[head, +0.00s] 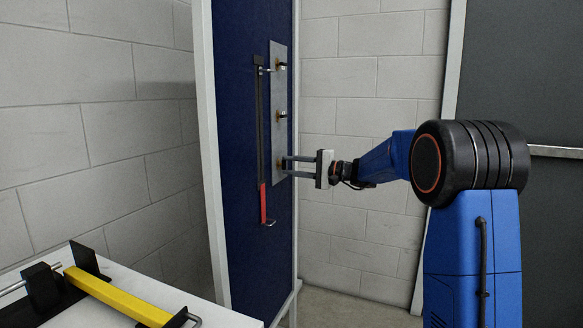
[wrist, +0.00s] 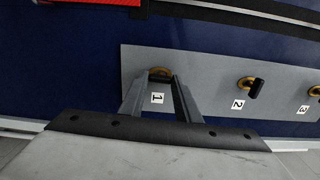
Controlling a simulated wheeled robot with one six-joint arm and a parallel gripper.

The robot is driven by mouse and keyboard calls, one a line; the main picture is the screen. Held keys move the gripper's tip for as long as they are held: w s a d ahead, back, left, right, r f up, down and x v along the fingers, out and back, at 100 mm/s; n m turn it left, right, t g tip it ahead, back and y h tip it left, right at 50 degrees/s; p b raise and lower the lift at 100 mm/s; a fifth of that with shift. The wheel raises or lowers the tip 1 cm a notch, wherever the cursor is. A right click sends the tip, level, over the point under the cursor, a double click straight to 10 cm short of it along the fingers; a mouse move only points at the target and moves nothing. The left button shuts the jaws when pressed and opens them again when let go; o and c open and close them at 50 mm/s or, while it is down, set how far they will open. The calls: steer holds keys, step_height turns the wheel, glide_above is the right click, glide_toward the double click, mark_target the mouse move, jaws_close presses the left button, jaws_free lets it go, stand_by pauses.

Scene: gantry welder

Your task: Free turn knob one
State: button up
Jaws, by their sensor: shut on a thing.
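Turn knob one (wrist: 160,71) sits on the grey plate (wrist: 215,112) above the label "1". Its yellow base shows in the wrist view, and its dark grip is partly hidden between my fingers. My gripper (wrist: 160,80) is shut on this knob, with one finger on each side. In the head view my gripper (head: 285,166) reaches from the right to the lower end of the plate (head: 273,140), where the fingers hide the knob.
Knob two (head: 281,114) and the top knob (head: 281,65) sit above on the same plate. A black bar with a red handle (head: 262,204) hangs just left of the plate on the blue panel (head: 233,110). A white table (head: 200,312) with a yellow bar (head: 118,297) stands at lower left.

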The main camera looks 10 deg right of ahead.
steer(key=shift+f+n, duration=0.1)
steer(key=shift+n, duration=0.3)
steer(key=o, duration=1)
steer(key=shift+o, duration=0.2)
steer(key=v, duration=1.7)
steer(key=shift+s+d, duration=0.15)
